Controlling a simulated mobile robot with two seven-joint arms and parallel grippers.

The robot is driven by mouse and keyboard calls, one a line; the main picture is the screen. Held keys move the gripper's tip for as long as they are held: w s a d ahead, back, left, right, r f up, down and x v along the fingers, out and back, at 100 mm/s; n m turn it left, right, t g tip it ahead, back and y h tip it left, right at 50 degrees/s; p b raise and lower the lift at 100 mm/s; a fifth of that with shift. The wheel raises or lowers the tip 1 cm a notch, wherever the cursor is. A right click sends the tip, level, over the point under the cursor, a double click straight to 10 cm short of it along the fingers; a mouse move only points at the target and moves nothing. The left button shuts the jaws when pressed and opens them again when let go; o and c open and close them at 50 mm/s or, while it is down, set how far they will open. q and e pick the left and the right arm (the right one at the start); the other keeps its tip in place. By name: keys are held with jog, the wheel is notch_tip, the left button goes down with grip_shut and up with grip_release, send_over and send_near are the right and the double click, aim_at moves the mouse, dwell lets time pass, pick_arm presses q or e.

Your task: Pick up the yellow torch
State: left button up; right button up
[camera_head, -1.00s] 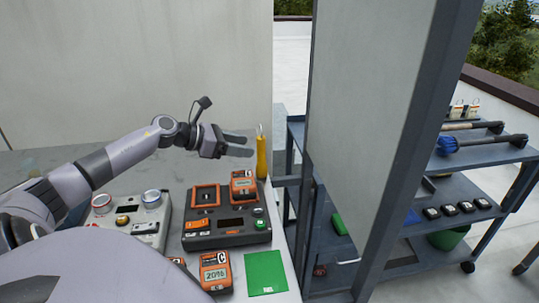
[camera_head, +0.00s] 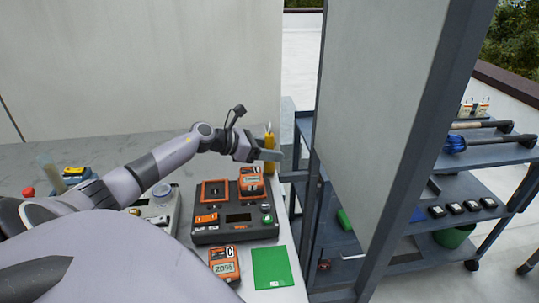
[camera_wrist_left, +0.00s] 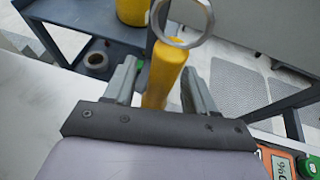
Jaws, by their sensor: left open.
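The yellow torch (camera_head: 269,139) stands upright at the right end of the grey table, partly hidden behind my left gripper (camera_head: 268,154) in the head view. In the left wrist view the yellow torch (camera_wrist_left: 166,72) rises between the two fingers of my left gripper (camera_wrist_left: 160,85), with a metal ring at its top. The fingers are apart, one on each side of it, with gaps visible. Whether either finger touches it is hard to tell. My right gripper is not in view.
A charger (camera_head: 236,224) with orange devices sits just in front of the torch. A loose orange meter (camera_head: 224,264) and a green card (camera_head: 272,268) lie nearer. A tall grey panel (camera_head: 385,120) and a shelf cart (camera_head: 463,190) stand to the right.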

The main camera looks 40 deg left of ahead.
pick_arm(q)
grip_shut()
jog(key=shift+r, duration=0.1)
